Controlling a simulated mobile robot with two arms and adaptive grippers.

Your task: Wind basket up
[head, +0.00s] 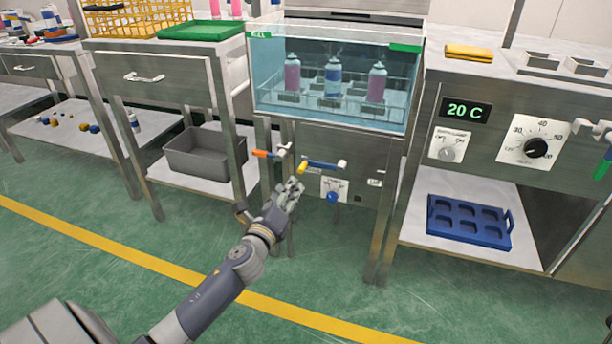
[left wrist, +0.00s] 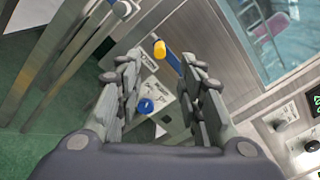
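The wire basket (head: 325,101) sits low in a water-filled glass tank (head: 265,85). It holds three spray cans, two pink and one blue. Under the tank, a blue crank with a yellow knob (head: 302,167) reaches rightward to a white end on the steel front. My left gripper (head: 292,186) is just below and left of the knob. In the left wrist view my left gripper (left wrist: 160,75) is open and empty, with the yellow knob (left wrist: 160,49) and blue arm (left wrist: 173,63) beyond and between its fingers. No contact shows. My right gripper is out of view.
An orange-handled valve (head: 266,154) is just left of the crank. A blue knob (head: 331,197) sits below it, also in the left wrist view (left wrist: 146,106). A blue tray (head: 467,221) and grey bin (head: 205,155) lie on lower shelves. The green floor in front is clear.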

